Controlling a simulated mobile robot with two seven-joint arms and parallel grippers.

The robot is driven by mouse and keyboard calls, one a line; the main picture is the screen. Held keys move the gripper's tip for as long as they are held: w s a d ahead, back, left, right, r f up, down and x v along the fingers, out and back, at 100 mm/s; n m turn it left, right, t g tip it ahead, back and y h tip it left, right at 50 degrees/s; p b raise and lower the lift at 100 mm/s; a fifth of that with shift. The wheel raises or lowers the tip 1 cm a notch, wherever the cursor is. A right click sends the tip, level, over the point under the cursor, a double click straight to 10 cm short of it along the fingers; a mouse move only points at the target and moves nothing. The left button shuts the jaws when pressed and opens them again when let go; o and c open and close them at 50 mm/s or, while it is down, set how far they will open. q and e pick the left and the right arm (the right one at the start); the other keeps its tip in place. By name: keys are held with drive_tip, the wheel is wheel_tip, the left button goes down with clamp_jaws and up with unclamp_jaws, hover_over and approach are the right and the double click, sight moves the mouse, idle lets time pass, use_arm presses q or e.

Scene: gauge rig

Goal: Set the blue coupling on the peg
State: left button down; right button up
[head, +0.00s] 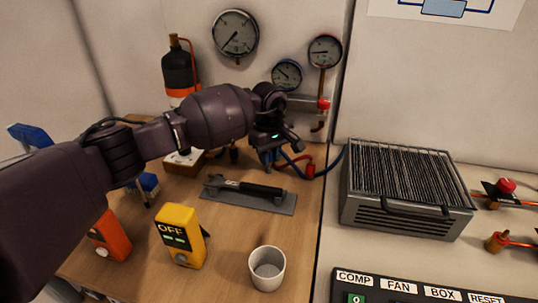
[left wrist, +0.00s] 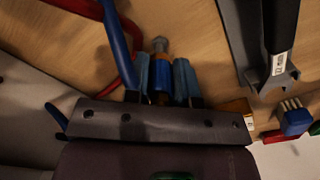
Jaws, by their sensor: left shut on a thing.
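My left gripper (head: 270,160) is low over the back of the wooden table, behind the grey tray. In the left wrist view its two blue-grey fingers (left wrist: 160,82) are closed on the sides of the blue coupling (left wrist: 160,72). The coupling has a grey tip and a brass-coloured part near the palm. A blue hose (left wrist: 115,35) runs beside the gripper; it also shows in the head view (head: 331,170). The fingers and wrist largely hide the coupling in the head view. I cannot make out the peg for certain. My right gripper is not in view.
A grey tray (head: 285,208) with a dark tool (head: 255,189) lies in front of my gripper. A red fitting (head: 310,170) is to its right. A yellow meter (head: 180,236), a cup (head: 267,270) and a ribbed grey box (head: 405,190) stand nearby. Gauges hang behind.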

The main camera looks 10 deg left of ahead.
use_arm(q)
drive_tip(key=shift+f, duration=0.75)
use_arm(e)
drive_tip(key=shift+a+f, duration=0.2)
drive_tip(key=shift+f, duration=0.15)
use_arm(q)
drive_tip(key=shift+f+b, duration=0.35)
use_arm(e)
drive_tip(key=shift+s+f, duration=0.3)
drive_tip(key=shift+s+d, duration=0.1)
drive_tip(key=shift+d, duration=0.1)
use_arm(q)
drive_tip(key=shift+f, duration=0.2)
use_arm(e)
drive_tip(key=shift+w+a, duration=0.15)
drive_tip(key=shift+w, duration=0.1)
use_arm(q)
drive_tip(key=c, duration=0.6)
unclamp_jaws()
drive_tip(key=shift+o, duration=0.3)
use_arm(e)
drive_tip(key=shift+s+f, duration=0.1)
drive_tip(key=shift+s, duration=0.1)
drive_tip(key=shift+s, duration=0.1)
